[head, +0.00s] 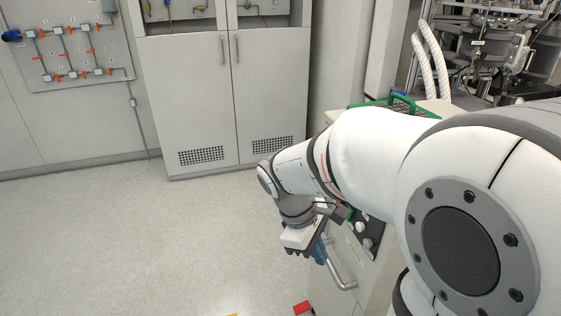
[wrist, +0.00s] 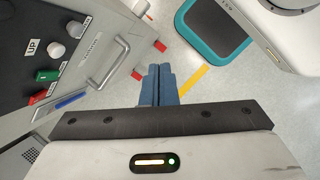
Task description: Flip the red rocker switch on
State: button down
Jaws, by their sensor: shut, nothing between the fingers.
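In the wrist view a dark control panel (wrist: 18,66) is at the left. It carries a green switch (wrist: 47,76) and, just below it, a small red piece (wrist: 38,97) that looks like the red rocker switch, seen at a slant. I cannot tell its on or off position. My gripper (wrist: 158,70) has blue fingers pressed together with nothing between them. They are to the right of the panel and apart from the switch. In the head view my gripper (head: 320,254) hangs beside the cabinet front, near the panel (head: 365,230); the red switch is hidden there.
Pale knobs (wrist: 56,50) and an "UP" label are on the panel. A metal handle (wrist: 108,62) sticks out of the cabinet front near my fingers. Red pieces (wrist: 160,46) show low beside the cabinet. The floor (head: 130,240) at left is clear; a tall cabinet (head: 190,95) stands behind.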

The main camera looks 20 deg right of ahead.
jog(key=w+a+f+n+t+h, duration=0.1)
jog(key=w+f+n+h, duration=0.4)
jog(key=w+n+h, duration=0.3)
jog(key=w+f+n+t+h, duration=0.1)
jog(key=w+f+n+h, duration=0.4)
jog(key=w+n, duration=0.8)
jog(key=n+h, duration=0.3)
jog(key=n, duration=0.3)
jog(key=shift+w+a+f, duration=0.2)
jog(key=shift+w+a, duration=0.15)
jog(key=shift+w, duration=0.05)
jog(key=shift+d, duration=0.15)
jog(key=d+r+p, duration=0.2)
jog(key=d, duration=1.1)
jog(key=shift+w+d+r, duration=0.15)
jog(key=shift+d+r, duration=0.05)
jog(key=shift+d, duration=0.1)
